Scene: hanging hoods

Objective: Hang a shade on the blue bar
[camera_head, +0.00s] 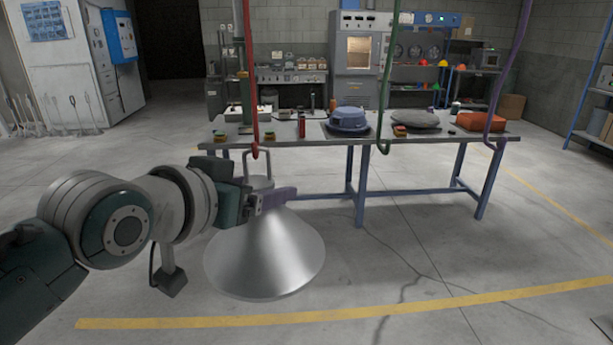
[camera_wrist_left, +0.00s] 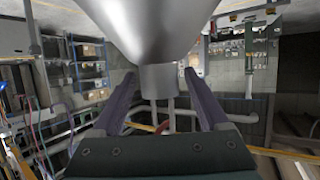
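A silver cone-shaped shade (camera_head: 265,262) with a wire loop on top is clear of the floor, left of centre. Its loop meets the curved lower end of a red bar (camera_head: 249,80) and looks hung on it. My left gripper (camera_head: 272,200) is at the shade's neck. In the left wrist view its purple fingers (camera_wrist_left: 162,74) are spread on either side of the neck (camera_wrist_left: 160,82), with small gaps visible. A green bar (camera_head: 389,80) and a purple-blue bar (camera_head: 514,75) hang further right, both with empty hooks. My right gripper is not in view.
A workbench (camera_head: 310,140) with blue legs stands behind the bars. It holds a blue round casing (camera_head: 348,119), a grey lump (camera_head: 415,119) and an orange item (camera_head: 482,121). The floor right of the shade is clear.

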